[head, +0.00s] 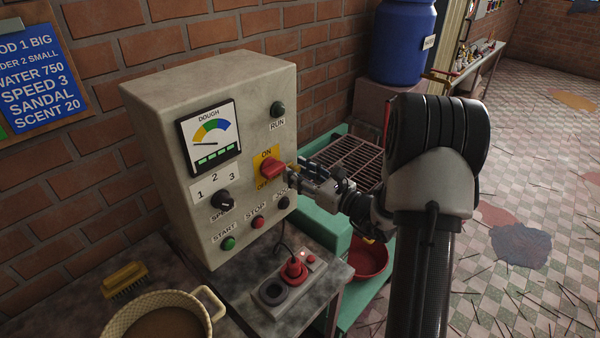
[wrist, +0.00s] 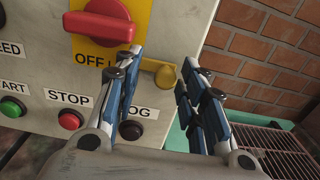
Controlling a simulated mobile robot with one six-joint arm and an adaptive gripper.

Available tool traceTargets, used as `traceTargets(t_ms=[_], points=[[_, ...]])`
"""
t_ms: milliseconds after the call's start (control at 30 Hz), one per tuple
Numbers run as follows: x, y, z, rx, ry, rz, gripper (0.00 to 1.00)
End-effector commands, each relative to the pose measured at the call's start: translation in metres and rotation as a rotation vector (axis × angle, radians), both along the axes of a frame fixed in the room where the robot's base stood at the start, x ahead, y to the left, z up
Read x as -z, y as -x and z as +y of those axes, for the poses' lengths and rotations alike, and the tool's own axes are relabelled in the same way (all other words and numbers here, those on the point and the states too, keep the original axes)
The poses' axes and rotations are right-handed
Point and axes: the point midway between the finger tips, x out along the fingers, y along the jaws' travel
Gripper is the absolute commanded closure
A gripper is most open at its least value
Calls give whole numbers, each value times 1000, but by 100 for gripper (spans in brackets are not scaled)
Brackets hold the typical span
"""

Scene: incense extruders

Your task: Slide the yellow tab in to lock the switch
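The red switch (head: 271,170) sits on a yellow plate marked ON and OFF on the control box. It also shows at the top of the wrist view (wrist: 100,22). The yellow tab (wrist: 165,74) is to the lower right of the switch, with a rounded knob at its right end. My gripper (wrist: 163,60) is open, with one finger to the left of the tab's knob and one to the right. I cannot tell whether either finger touches the tab. In the head view my gripper (head: 298,172) is right of the switch.
The grey control box (head: 215,95) has a speed knob (head: 222,200), a green START button (head: 228,243) and a red STOP button (head: 257,222) near the switch. A brick wall (wrist: 262,50) is behind. A grille (head: 345,160) lies to the right.

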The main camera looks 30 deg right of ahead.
Motion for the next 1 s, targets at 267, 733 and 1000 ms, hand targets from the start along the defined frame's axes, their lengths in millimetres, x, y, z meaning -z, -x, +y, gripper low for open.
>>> traceTargets(t_ms=[267,733,1000], points=[[0,0,-2,4,1,-1,61],[-1,74,-31,9,1,0,61],[0,109,-41,4,0,-1,61]])
